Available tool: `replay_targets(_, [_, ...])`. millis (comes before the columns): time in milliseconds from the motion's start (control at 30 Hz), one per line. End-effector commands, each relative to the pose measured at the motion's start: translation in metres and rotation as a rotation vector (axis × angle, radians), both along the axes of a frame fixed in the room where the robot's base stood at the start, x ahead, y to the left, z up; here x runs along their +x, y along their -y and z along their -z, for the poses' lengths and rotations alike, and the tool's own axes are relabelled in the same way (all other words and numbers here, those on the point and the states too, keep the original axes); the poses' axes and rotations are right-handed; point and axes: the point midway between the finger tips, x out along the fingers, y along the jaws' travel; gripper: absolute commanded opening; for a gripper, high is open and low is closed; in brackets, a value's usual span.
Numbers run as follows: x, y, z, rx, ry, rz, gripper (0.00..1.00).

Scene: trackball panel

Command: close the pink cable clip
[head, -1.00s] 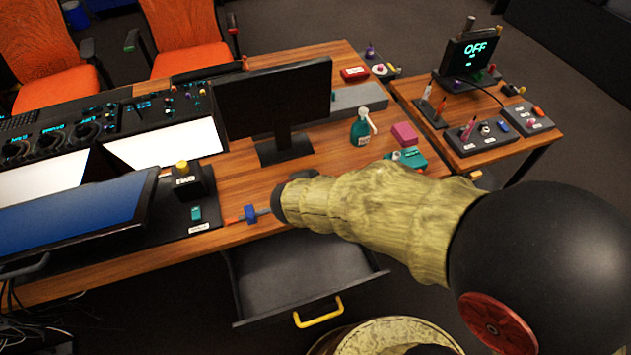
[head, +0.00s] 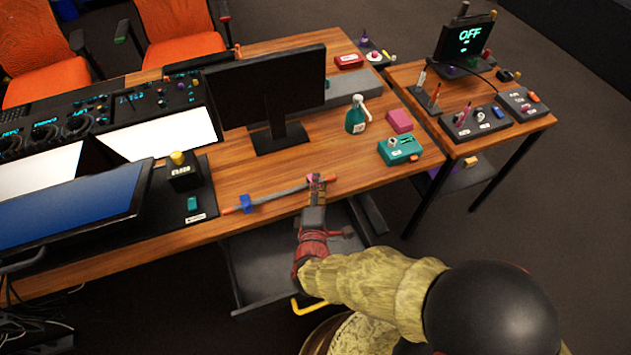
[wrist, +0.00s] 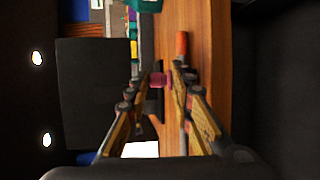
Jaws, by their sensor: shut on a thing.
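The pink cable clip (head: 315,179) sits on a grey cable (head: 283,192) near its right orange end, by the front edge of the wooden desk (head: 240,180). My gripper (head: 317,187) reaches it from the front. In the wrist view the pink clip (wrist: 160,79) lies between the fingertips of my gripper (wrist: 161,77), which is shut on it. The fingers partly cover the clip, so I cannot tell how far its parts are closed. A blue clip (head: 247,204) sits on the cable farther left. An orange cable end (wrist: 182,45) shows beside the fingers in the wrist view.
An open drawer (head: 262,268) with a yellow handle is below my gripper. A monitor (head: 268,88) stands behind the cable. A teal box (head: 400,149), a spray bottle (head: 357,117) and a pink block (head: 399,120) are at the right. The desk between cable and teal box is clear.

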Motion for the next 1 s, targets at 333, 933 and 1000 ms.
replay_targets(333, [-0.0026,0.0014,0.0064,0.031,0.1,0.001,0.0])
replay_targets(933, [-0.0043,0.0023,0.0103,0.031,0.098,0.0,0.0])
replay_targets(1000, [-0.0045,0.0024,0.0108,0.03,0.097,0.0,0.0])
